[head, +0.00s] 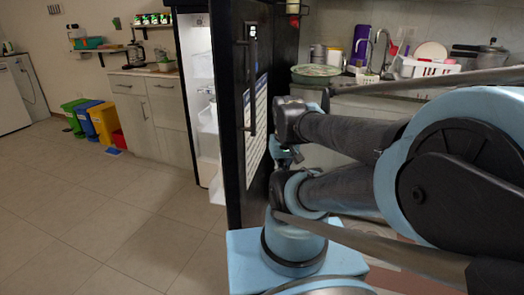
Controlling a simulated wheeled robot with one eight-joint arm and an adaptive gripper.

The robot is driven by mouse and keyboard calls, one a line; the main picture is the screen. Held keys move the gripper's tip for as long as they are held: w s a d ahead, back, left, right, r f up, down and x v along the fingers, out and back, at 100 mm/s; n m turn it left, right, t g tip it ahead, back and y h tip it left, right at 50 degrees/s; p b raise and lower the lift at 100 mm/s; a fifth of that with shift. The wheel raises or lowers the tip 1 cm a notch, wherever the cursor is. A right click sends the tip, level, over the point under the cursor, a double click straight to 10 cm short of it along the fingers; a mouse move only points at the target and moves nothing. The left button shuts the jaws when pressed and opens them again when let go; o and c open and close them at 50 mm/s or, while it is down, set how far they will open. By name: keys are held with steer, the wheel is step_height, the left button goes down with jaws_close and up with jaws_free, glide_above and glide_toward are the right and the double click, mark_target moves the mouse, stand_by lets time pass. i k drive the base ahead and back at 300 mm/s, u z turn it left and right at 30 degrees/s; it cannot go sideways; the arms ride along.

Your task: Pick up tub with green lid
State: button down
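A wide, round, shallow tub with a green top (315,74) sits at the left end of the back counter, near the sink. It looks like the green-lidded tub, but it is small in view and I cannot be sure. My arm crosses the right half of the head view, in front of the counter and below the tub. A small blue and black part of my arm shows beside the dark fridge door. I cannot make out gripper fingers or anything held there.
The dark fridge door (243,120) stands open close to my arm, left of the tub. A dish rack (430,67) and a purple container (361,45) are on the counter. Several small green-marked containers (152,19) line a far-left wall shelf. The floor at left is clear.

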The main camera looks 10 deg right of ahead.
mark_target(167, 67)
steer(key=u, duration=2.1)
steer(key=i, duration=3.7)
